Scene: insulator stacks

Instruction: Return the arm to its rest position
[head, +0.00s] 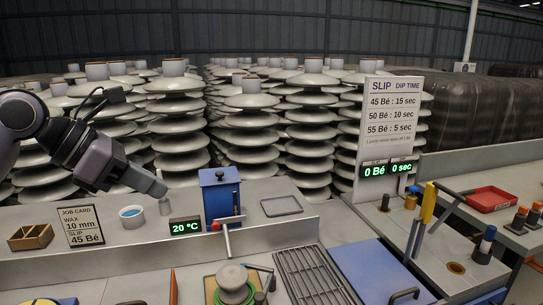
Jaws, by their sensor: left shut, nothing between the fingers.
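My left arm comes in from the left edge, and its gripper (161,191) hangs over the left part of the shelf. The gripper is shut and empty. Its tip is just above a small grey bottle-like object (165,206); I cannot tell whether they touch. My right gripper does not show in the head view.
On the shelf stand a job card (80,227), a wooden box (31,236), a white cup (132,216), a 20 °C display (185,227) and a blue box (220,190). Insulator stacks (250,120) fill the back. A rack (312,275) lies in front.

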